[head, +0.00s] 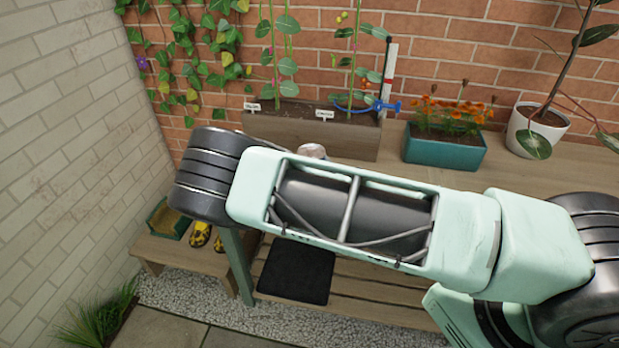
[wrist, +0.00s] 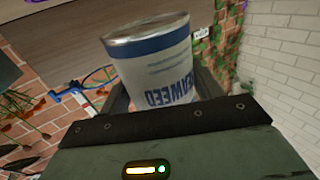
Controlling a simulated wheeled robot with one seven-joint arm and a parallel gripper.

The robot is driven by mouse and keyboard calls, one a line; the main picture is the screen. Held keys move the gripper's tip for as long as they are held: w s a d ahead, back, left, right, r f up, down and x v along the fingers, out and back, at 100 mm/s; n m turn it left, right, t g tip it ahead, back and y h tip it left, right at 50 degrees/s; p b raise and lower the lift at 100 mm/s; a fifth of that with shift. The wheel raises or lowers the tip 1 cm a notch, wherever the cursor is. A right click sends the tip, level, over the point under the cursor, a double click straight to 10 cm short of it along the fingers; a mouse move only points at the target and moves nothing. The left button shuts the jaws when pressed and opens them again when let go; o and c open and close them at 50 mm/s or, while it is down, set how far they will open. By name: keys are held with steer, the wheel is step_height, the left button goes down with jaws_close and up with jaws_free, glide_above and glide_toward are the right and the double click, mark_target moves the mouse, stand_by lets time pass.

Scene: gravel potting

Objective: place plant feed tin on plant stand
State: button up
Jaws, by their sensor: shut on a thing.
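The plant feed tin (wrist: 155,72) is pale grey with a blue band and the lettering "SEAWEED". In the wrist view it stands between the two dark fingers of my gripper (wrist: 160,92), which is shut on it. The lettering appears upside down in this view. In the head view my arm hides the gripper. A small round pale top (head: 312,150) shows just above the arm there; I cannot tell whether it is the tin. A low wooden stand (head: 180,254) at the left may be the plant stand; my arm hides part of the area around it.
The potting bench carries a wooden planter (head: 345,138), a teal flower box (head: 443,151) and a white pot (head: 536,130). A tray (head: 168,219) and yellow boots (head: 200,235) occupy the low stand. A black mat (head: 296,272) lies on the lower shelf.

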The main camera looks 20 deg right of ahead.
steer(key=shift+f+p, duration=0.3)
steer(key=shift+f, duration=2.05)
steer(key=shift+f, duration=0.2)
steer(key=o, duration=1.2)
